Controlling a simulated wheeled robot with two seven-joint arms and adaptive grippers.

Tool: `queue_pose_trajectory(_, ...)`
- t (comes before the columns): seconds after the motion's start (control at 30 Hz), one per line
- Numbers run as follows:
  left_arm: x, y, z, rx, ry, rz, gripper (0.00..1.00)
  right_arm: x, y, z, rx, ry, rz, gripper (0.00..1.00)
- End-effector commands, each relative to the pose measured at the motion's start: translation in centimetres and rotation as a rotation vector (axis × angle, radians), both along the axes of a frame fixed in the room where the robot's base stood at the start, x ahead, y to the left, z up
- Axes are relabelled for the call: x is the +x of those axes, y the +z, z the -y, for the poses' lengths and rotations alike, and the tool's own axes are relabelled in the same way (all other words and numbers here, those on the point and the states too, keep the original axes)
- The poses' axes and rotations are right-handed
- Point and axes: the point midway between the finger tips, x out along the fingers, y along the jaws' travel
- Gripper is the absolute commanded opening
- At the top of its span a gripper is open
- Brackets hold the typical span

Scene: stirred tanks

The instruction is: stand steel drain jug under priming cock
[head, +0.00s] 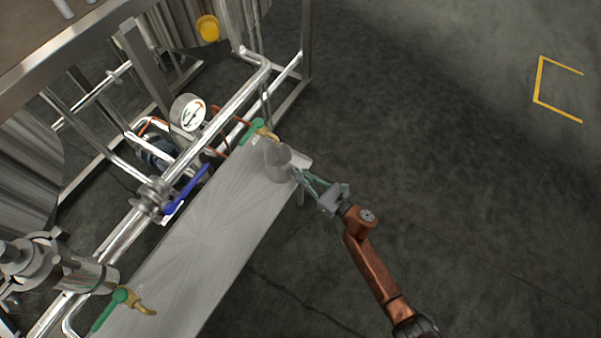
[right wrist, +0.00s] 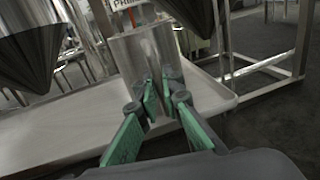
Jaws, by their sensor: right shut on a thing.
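The steel drain jug (head: 278,160) is a shiny open cylinder at the far end of a long steel tray (head: 200,235). It also shows upright in the right wrist view (right wrist: 138,52), over the tray (right wrist: 60,128). My right gripper (head: 298,175) is shut on the jug's near side; its green fingers (right wrist: 162,92) press against the wall. The far brass cock with a green handle (head: 254,130) is right by the jug's rim. A partly hidden label beginning "PRI" (right wrist: 126,4) shows behind the jug. I cannot tell whether the jug's base touches the tray. My left gripper is out of view.
A second brass cock with a green handle (head: 136,301) is over the tray's near end. A blue lever (head: 186,190), a dial gauge (head: 188,112) and steel pipes run along the tray's left side. The floor to the right is clear.

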Motion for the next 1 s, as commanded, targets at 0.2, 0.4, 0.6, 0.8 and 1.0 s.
queue_pose_trajectory(0.2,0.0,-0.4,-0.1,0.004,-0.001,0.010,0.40,0.0,-0.2,0.0,-0.001,0.000,-0.001,0.13)
queue_pose_trajectory(0.4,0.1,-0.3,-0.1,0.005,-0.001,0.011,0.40,0.0,-0.2,0.0,-0.001,0.000,-0.001,0.24)
queue_pose_trajectory(0.6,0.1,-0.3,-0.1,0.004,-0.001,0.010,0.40,0.0,-0.2,0.0,-0.001,0.000,-0.001,0.24)
queue_pose_trajectory(0.8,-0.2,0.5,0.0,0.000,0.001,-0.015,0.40,-0.6,0.1,0.6,-0.002,-0.002,-0.001,0.24)
queue_pose_trajectory(1.0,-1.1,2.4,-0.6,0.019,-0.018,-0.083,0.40,-3.5,0.3,3.4,-0.002,-0.002,0.001,0.24)
